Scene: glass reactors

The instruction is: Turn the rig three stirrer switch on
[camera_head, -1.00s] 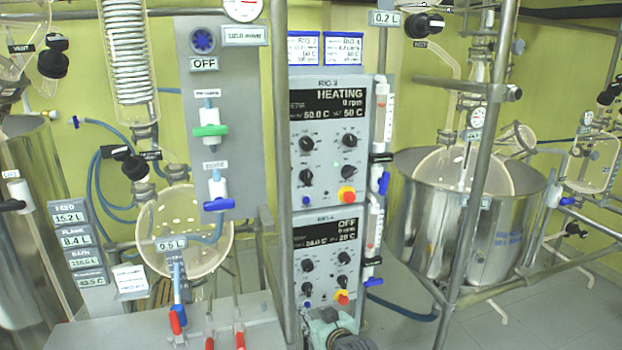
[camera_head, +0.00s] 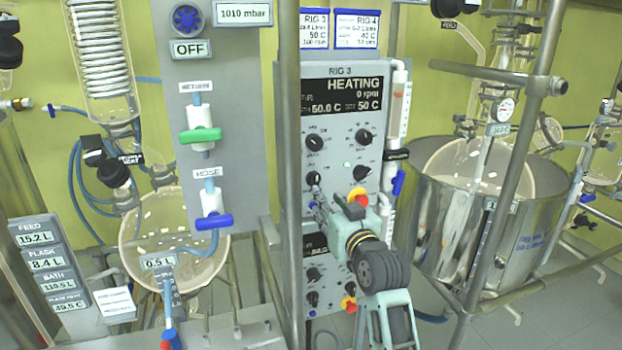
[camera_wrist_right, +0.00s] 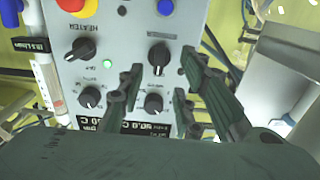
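The rig 3 control panel (camera_head: 343,160) is in the middle of the head view. Its display reads HEATING, 0 rpm, 50.0 C and set 50 C. My right gripper (camera_head: 338,203) is at the panel's lower part and hides some of it. In the right wrist view, upside down, the right gripper (camera_wrist_right: 160,78) is open and empty. A black knob (camera_wrist_right: 158,55) beside a blue button (camera_wrist_right: 165,7) lies between its fingertips; contact cannot be told. Another knob (camera_wrist_right: 154,103) shows between the fingers. The heater knob (camera_wrist_right: 84,48) is left of them. The stirrer label is not readable. My left gripper is out of view.
A red and yellow stop button (camera_head: 358,197) is close to the right gripper. The rig 4 panel (camera_head: 316,270) is below, partly hidden. A metal post (camera_head: 289,150) runs left of the panels, and a tube with a blue valve (camera_head: 398,183) runs right. A steel bath (camera_head: 455,240) stands further right.

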